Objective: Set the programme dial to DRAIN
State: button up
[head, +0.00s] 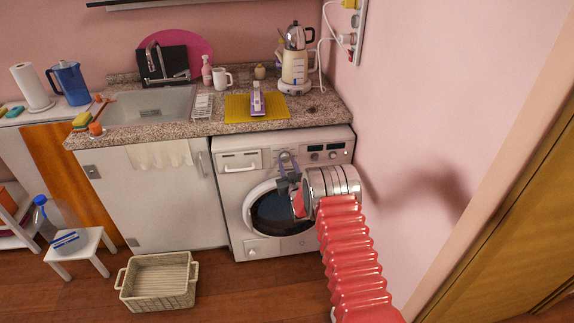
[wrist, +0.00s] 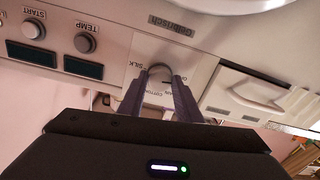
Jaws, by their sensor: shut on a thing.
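The washing machine (head: 237,188) stands under the counter, its control panel along the top front. The round programme dial (wrist: 159,70) sits on a pale label panel, seen upside down in the wrist view. My gripper (wrist: 160,86) is shut on the dial, one dark finger on each side; in the head view my gripper (head: 288,163) reaches the panel's middle. Another label at lower right is partly hidden by a finger. I cannot tell where the dial points.
START and TEMP buttons (wrist: 86,41) with dark displays lie left of the dial in the wrist view; the detergent drawer (wrist: 262,92) lies right. The round door (head: 282,210) is below. A wicker basket (head: 158,281) and white stool (head: 82,250) stand left on the floor.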

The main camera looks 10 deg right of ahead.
jog(key=shift+a+m, duration=0.1)
jog(key=shift+m, duration=0.2)
jog(key=m, duration=0.4)
jog(key=shift+f, duration=0.1)
jog(key=shift+o, duration=0.2)
jog(key=m, duration=0.5)
jog(key=o, duration=1)
jog(key=shift+s, duration=0.1)
jog(key=shift+s+d+f, duration=0.15)
jog(key=shift+s, duration=3.25)
jog(key=shift+s+d+f, duration=0.1)
jog(key=shift+s+f, duration=0.05)
jog(key=shift+s, duration=3.25)
jog(key=shift+f, duration=0.1)
